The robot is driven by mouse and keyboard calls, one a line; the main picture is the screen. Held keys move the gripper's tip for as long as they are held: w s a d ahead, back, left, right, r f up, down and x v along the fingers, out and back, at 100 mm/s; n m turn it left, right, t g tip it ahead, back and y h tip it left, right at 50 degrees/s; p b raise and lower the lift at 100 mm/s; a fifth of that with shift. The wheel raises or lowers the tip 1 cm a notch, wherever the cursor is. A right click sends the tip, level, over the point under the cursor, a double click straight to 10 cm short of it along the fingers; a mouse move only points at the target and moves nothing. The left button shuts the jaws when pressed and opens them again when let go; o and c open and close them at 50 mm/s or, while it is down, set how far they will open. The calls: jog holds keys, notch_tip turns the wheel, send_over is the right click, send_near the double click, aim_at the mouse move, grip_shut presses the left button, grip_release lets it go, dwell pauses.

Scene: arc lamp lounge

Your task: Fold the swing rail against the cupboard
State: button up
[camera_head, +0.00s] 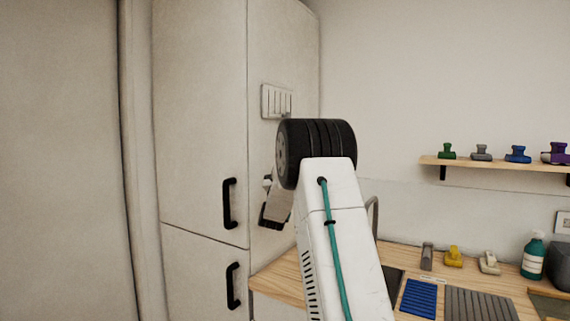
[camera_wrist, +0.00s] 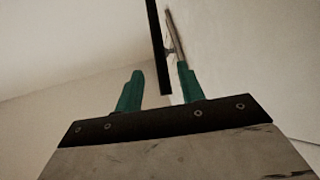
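The tall off-white cupboard (camera_head: 200,110) stands at the left in the head view, with two black handles, an upper (camera_head: 230,203) and a lower (camera_head: 234,286). In the wrist view my gripper (camera_wrist: 160,70) shows two green fingers spread apart. A long dark bar (camera_wrist: 158,45), which may be the swing rail, comes down from the top edge and ends in the gap between the fingers. It shows clear space to the left finger and lies closer to the right one; I cannot tell its depth. In the head view my arm hides most of the gripper and no rail is clearly visible.
A slotted white panel (camera_head: 276,101) is on the cupboard's side. A wooden counter (camera_head: 274,279) runs right, holding a teal bottle (camera_head: 533,258) and a yellow object (camera_head: 453,256). A wall shelf (camera_head: 490,164) bears several coloured pieces. A thin brownish strip (camera_wrist: 175,36) shows beyond the right finger.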

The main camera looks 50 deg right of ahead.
jog(key=shift+d, duration=0.1)
jog(key=c, duration=0.4)
jog(key=s+d+m+g+y, duration=0.1)
jog(key=s+d+m+g, duration=0.1)
jog(key=d, duration=0.1)
jog(key=s+d+m+g+y, duration=0.1)
jog(key=s+d+m+g, duration=0.1)
jog(key=s+d, duration=0.1)
jog(key=s+d+m+g+y, duration=0.1)
jog(key=s+d+g, duration=0.1)
jog(key=d, duration=0.1)
jog(key=shift+s+f+m+g, duration=0.25)
jog(key=shift+f+m+g, duration=0.15)
grip_shut()
jog(key=s+m+t+y, duration=0.2)
jog(key=s+m+y, duration=0.4)
jog(key=y, duration=0.2)
jog(key=a+r+m+t+y, duration=0.1)
jog(key=a+r+t+y, duration=0.3)
jog(key=a+r+t, duration=0.35)
jog(key=w+d, duration=0.2)
jog(key=w, duration=1)
jog(key=shift+d+f+g+y, duration=0.15)
jog(key=shift+d+g+y, duration=0.2)
jog(key=shift+g, duration=0.1)
